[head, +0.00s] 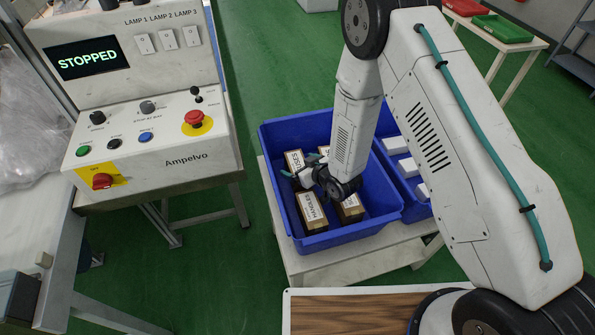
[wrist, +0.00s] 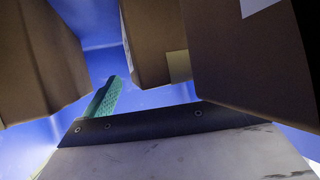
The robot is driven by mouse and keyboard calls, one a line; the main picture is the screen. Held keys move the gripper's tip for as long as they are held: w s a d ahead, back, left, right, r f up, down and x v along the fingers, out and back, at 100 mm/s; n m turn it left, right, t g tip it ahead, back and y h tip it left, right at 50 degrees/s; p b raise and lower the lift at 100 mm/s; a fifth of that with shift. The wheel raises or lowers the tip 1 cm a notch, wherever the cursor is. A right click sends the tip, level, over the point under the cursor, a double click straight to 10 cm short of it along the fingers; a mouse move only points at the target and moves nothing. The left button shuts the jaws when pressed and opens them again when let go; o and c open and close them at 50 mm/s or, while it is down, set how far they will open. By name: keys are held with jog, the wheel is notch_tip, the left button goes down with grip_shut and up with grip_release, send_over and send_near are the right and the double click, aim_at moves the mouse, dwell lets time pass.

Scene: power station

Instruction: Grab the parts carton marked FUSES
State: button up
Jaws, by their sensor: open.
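The FUSES carton (head: 294,160) is a brown box with a white label on top. It stands at the back left inside a blue bin (head: 268,160), its lower part hidden by my gripper. My gripper (head: 303,177) is open, down in the bin just in front of this carton. In the wrist view one green-padded finger (wrist: 107,97) shows among brown cartons at the left (wrist: 35,60), middle (wrist: 150,40) and right (wrist: 240,55). I cannot tell from that view which one is FUSES, and none is seen held.
A carton marked HANDLES (head: 312,209) stands at the bin's front left, another carton (head: 351,207) right of it. My arm partly hides a further one behind. A second blue bin (head: 410,200) holds white boxes. The control panel (head: 135,140) reads STOPPED.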

jog(key=c, duration=1.6)
jog(key=shift+c, duration=0.2)
jog(key=shift+r, duration=0.1)
